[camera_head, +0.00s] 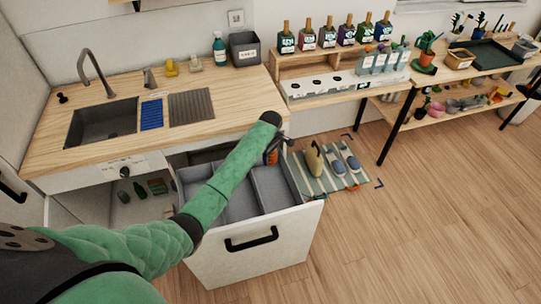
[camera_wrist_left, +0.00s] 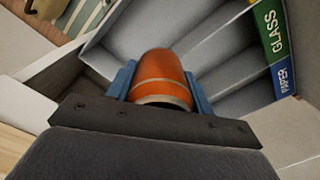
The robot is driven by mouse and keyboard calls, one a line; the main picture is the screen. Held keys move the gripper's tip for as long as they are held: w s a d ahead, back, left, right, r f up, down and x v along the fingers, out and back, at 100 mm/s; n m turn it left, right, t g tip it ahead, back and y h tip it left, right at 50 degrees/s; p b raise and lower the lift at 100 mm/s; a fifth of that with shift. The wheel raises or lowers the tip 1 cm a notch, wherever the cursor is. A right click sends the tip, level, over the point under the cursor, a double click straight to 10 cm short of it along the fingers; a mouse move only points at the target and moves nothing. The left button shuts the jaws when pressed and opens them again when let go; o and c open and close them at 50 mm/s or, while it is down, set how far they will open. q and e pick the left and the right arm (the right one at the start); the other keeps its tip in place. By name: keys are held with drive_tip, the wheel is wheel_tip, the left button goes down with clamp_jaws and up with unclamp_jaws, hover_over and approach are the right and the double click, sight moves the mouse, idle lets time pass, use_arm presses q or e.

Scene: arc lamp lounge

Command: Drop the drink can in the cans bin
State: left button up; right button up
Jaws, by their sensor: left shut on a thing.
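My left gripper (camera_head: 274,150) is shut on an orange drink can, above the far end of the pulled-out drawer (camera_head: 262,252). In the left wrist view the orange drink can (camera_wrist_left: 162,78) sits between the blue fingers of the left gripper (camera_wrist_left: 160,88). The drawer holds several grey bins (camera_head: 240,205). In the left wrist view a green GLASS label (camera_wrist_left: 272,28) and a blue PAPER label (camera_wrist_left: 284,78) show on the drawer's edge. I cannot read a cans label, so I cannot tell which compartment is the cans bin. My right gripper is not in view.
A wooden counter (camera_head: 235,92) with a sink (camera_head: 102,122) stands behind the drawer. A striped mat (camera_head: 325,180) with slippers lies right of the drawer. A shelf table (camera_head: 340,90) with bottles stands behind. The wooden floor at the right is clear.

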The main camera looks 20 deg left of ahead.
use_arm(q)
drive_tip(key=shift+f, duration=0.1)
drive_tip(key=o, duration=1)
drive_tip(key=shift+o, duration=0.2)
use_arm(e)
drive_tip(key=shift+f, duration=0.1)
use_arm(q)
drive_tip(key=shift+r, duration=0.2)
drive_tip(key=shift+r+b, duration=0.35)
drive_tip(key=shift+b, duration=0.05)
wheel_tip(320, 180, up, 6)
drive_tip(key=shift+f+b, duration=0.1)
drive_tip(key=shift+b, duration=1)
drive_tip(key=shift+r, duration=0.5)
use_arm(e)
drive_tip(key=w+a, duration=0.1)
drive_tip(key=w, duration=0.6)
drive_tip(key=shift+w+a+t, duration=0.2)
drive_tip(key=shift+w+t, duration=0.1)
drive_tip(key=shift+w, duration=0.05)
